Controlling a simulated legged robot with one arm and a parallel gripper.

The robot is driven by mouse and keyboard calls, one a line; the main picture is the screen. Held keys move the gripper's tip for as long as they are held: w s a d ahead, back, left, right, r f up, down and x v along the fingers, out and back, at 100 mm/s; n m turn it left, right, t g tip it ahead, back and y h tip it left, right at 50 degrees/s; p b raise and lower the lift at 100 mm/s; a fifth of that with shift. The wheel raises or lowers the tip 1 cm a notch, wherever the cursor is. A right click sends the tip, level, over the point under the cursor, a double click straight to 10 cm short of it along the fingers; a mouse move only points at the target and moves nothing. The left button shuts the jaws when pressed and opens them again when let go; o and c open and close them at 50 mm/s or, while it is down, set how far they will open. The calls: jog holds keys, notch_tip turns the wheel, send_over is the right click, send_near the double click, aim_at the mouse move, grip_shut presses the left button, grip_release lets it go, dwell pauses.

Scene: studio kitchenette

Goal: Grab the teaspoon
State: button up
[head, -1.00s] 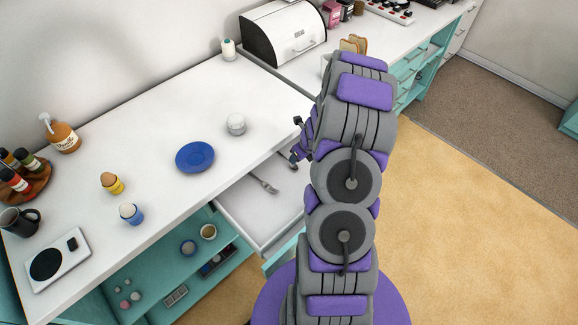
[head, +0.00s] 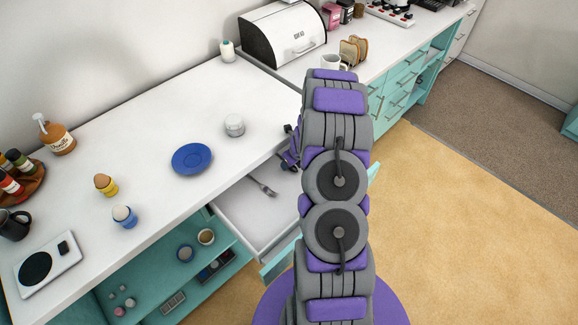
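A small metal utensil (head: 262,187) lies in the open white drawer (head: 238,212) below the counter edge. Its head looks forked, and I cannot make out a teaspoon for certain. The right part of the drawer is hidden behind my arm. My gripper (head: 287,146) shows only partly at the left side of my arm, above the drawer's far right part. Its two dark tips stand apart, and I see nothing between them. It is to the right of the utensil and not touching it.
On the white counter (head: 110,150) stand a blue plate (head: 192,158), a white jar (head: 234,126), egg cups (head: 124,216), a scale (head: 47,265) and bottles. A bread box (head: 284,34), a white mug (head: 333,63) and toast (head: 353,50) are behind. Open floor lies right.

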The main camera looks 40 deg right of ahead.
grip_shut()
dwell(0.4)
notch_tip(320, 180, up, 4)
jog(key=p, duration=0.2)
jog(key=shift+f+p, duration=0.2)
jog(key=shift+p, duration=0.15)
jog(key=shift+s+a+b, duration=0.3)
jog(key=shift+s+b, duration=0.15)
jog(key=shift+s, duration=0.2)
jog(key=shift+s+a, duration=0.25)
jog(key=shift+a, duration=0.05)
jog(key=s+a, duration=0.2)
jog(key=s, duration=0.1)
jog(key=s+a+r+b, duration=0.1)
jog(key=s+a, duration=0.1)
jog(key=s, duration=0.1)
jog(key=s+a, duration=0.2)
jog(key=s, duration=0.1)
jog(key=shift+s+a+r+b, duration=0.15)
jog(key=shift+s+a+b, duration=0.05)
jog(key=shift+s+b, duration=0.2)
jog(key=s+a+p, duration=0.1)
jog(key=p, duration=0.2)
jog(key=shift+s, duration=0.4)
